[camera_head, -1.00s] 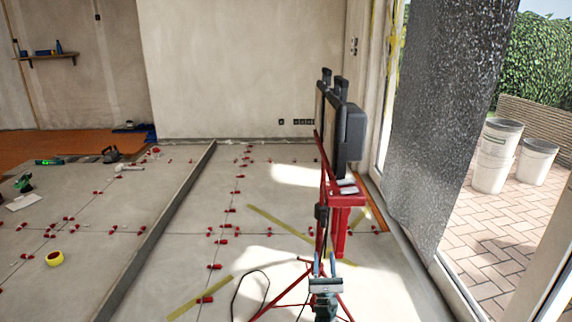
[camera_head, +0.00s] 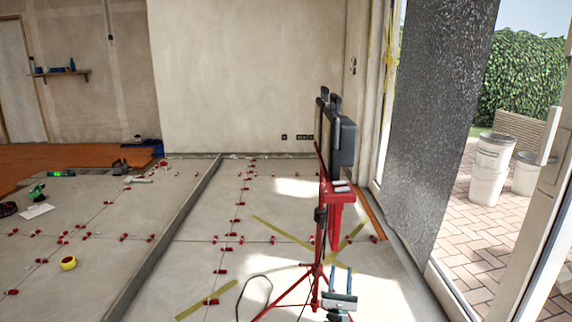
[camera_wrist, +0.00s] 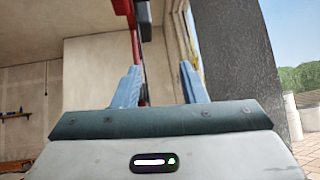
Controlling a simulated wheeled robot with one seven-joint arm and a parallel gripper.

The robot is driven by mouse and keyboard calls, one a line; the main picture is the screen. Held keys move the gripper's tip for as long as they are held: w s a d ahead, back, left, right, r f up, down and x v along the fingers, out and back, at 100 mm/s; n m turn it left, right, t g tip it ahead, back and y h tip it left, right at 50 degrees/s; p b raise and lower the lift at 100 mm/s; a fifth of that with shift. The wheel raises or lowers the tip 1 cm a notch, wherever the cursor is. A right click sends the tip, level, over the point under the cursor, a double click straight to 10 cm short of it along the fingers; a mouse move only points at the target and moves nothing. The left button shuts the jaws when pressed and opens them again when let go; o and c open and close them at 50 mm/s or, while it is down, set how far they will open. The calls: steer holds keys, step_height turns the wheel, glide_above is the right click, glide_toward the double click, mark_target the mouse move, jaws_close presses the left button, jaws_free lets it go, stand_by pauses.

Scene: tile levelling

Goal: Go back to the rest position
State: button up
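My gripper (camera_head: 340,280) is at the lower middle of the head view, in front of the red work-light stand. Its two blue fingers stand apart with nothing between them that I can see held. In the wrist view my gripper (camera_wrist: 157,88) points toward the room, fingers spread. No tile or clip is in the fingers.
The red tripod stand (camera_head: 335,215) with black lamps (camera_head: 341,142) stands close ahead. Red levelling clips dot the tiled floor (camera_head: 200,255). A yellow tape roll (camera_head: 68,263) lies at left. White buckets (camera_head: 490,170) stand outside at right.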

steer(key=s+d+r+m+g+h+p, duration=0.2)
steer(key=s+d+r+m+g+h, duration=0.2)
steer(key=d+r+m+g+h, duration=0.45)
steer(key=s+d+r+m+g+h+p, duration=0.2)
steer(key=s+d+r+m+g+h, duration=0.4)
steer(key=m+g+h, duration=0.5)
steer(key=s+d+r+m+g+y+p, duration=0.2)
steer(key=s+d+m+g+y+p, duration=0.15)
steer(key=s+m+g, duration=0.2)
steer(key=s+d+r+m+g+y+p, duration=0.2)
steer(key=s+d+m+g+y, duration=0.1)
steer(key=s+m+g+y, duration=0.25)
steer(key=s+a+r+m+t+y+p, duration=0.1)
steer(key=s+a+r+t+y+p, duration=0.5)
steer(key=s+a+r+y+p, duration=0.8)
steer(key=s+a+r+y, duration=0.2)
steer(key=s+a+r, duration=0.5)
steer(key=a+r, duration=0.2)
steer(key=shift+s+a+r+m, duration=0.35)
steer(key=shift+a+r, duration=0.05)
steer(key=shift+r, duration=0.2)
